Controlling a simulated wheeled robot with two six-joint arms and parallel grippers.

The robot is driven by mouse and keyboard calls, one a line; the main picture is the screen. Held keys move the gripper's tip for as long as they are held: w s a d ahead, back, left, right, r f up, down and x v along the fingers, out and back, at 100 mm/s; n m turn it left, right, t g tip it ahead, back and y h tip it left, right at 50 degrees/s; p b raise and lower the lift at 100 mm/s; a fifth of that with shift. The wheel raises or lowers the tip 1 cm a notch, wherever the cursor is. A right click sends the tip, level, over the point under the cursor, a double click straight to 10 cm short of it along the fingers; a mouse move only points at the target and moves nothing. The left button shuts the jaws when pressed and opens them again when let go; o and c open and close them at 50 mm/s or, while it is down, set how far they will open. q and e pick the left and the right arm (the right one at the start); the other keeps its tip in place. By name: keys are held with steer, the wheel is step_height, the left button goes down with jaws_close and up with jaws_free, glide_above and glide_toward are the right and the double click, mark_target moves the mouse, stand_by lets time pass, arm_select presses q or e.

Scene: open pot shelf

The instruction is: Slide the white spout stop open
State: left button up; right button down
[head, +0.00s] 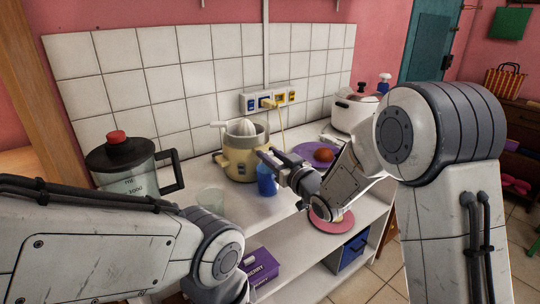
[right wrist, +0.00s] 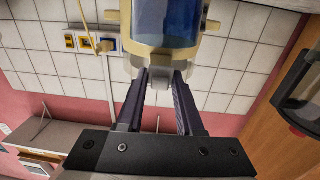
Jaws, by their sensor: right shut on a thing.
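The cream juicer (head: 241,162) with a white cone on top stands on the white counter against the tiled wall. A blue cup (head: 266,182) stands at its front; it also shows at the top of the right wrist view (right wrist: 168,22), which looks upside down. My right gripper (head: 268,158) reaches in from the right, just above the cup at the juicer's front. In the right wrist view its dark fingers (right wrist: 161,82) are closed about the small whitish spout stop (right wrist: 160,76). The fingers partly hide the stop, and I cannot tell its setting. My left gripper is out of view.
A purple plate (head: 312,152) with a brown round thing and a white cooker (head: 354,112) are to the right. A yellow cord (head: 280,125) runs from the wall sockets (head: 267,101).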

step_height(320, 180, up, 2)
steer(key=shift+r+p, duration=0.2)
steer(key=shift+p, duration=0.25)
steer(key=shift+f, duration=0.1)
steer(key=c, duration=0.7)
jaws_free()
steer(key=b+v, duration=0.1)
steer(key=v, duration=0.9)
steer(key=shift+s+d+f, duration=0.1)
steer(key=shift+s+d, duration=0.05)
steer(key=shift+s, duration=0.05)
